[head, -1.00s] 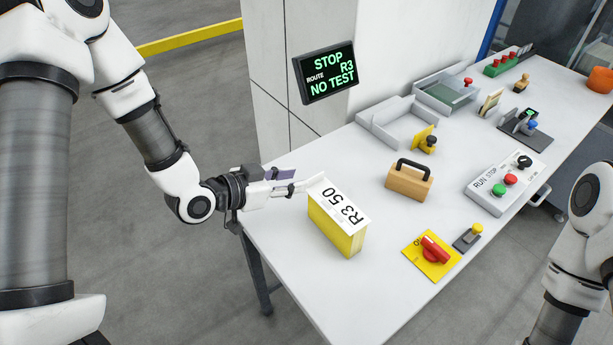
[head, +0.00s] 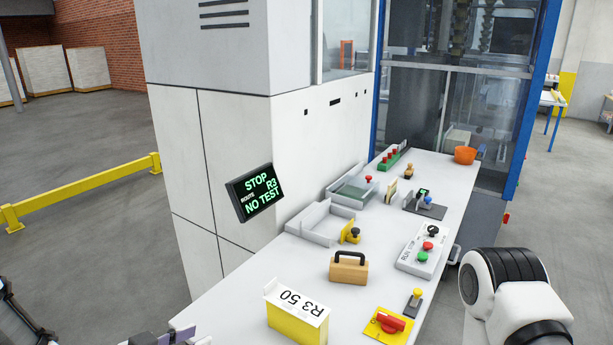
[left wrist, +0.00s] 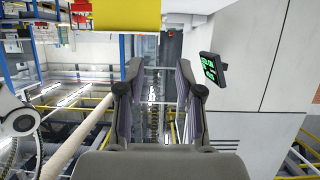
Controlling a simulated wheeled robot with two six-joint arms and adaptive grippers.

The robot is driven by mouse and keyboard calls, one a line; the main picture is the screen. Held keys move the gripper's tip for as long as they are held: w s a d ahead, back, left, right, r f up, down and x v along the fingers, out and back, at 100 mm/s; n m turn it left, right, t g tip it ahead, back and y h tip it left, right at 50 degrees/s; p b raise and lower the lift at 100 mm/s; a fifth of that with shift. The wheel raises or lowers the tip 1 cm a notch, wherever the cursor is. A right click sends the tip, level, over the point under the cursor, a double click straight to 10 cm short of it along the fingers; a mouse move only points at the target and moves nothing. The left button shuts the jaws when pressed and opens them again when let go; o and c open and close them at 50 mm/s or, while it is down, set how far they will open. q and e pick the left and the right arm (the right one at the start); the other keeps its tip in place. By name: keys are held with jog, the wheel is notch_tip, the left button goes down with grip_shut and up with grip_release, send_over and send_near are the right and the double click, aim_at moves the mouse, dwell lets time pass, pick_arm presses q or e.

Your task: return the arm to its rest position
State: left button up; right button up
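My left gripper (head: 168,337) shows only in part at the bottom edge of the head view, left of the yellow block with the white "R3 50" top (head: 298,318). A gap lies between them. In the left wrist view my left gripper (left wrist: 160,72) has its two fingers apart with nothing between them. A yellow block face (left wrist: 125,14) shows at the top of that view. My right arm (head: 512,300) enters at the lower right; its gripper is out of view.
The white table (head: 235,292) carries a wooden block with a black handle (head: 348,268), a red knob on a yellow plate (head: 390,322), grey trays (head: 322,222) and a button box (head: 425,248). A "STOP R3 NO TEST" screen (head: 262,196) hangs on the white cabinet. Open floor lies left.

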pick_arm(q)
jog(key=s+d+f+g+y, duration=0.1)
jog(key=s+f+g, duration=0.2)
jog(key=s+f, duration=0.45)
jog(key=s+f+g+y, duration=0.1)
jog(key=s+f+g, duration=0.25)
jog(key=f, duration=0.75)
jog(key=s+a+f+n+g+y, duration=0.2)
jog(key=s+f+n, duration=0.1)
jog(key=s, duration=0.3)
jog(key=s+a+f+n+g+y, duration=0.2)
jog(key=s+a+f+n+y, duration=0.1)
jog(key=s, duration=0.4)
notch_tip(320, 180, down, 2)
jog(key=shift+s+a+f+n+g, duration=0.1)
jog(key=shift+s+a+n+g, duration=0.2)
jog(key=shift+n, duration=0.4)
jog(key=shift+w+d, duration=0.1)
jog(key=shift+w, duration=0.05)
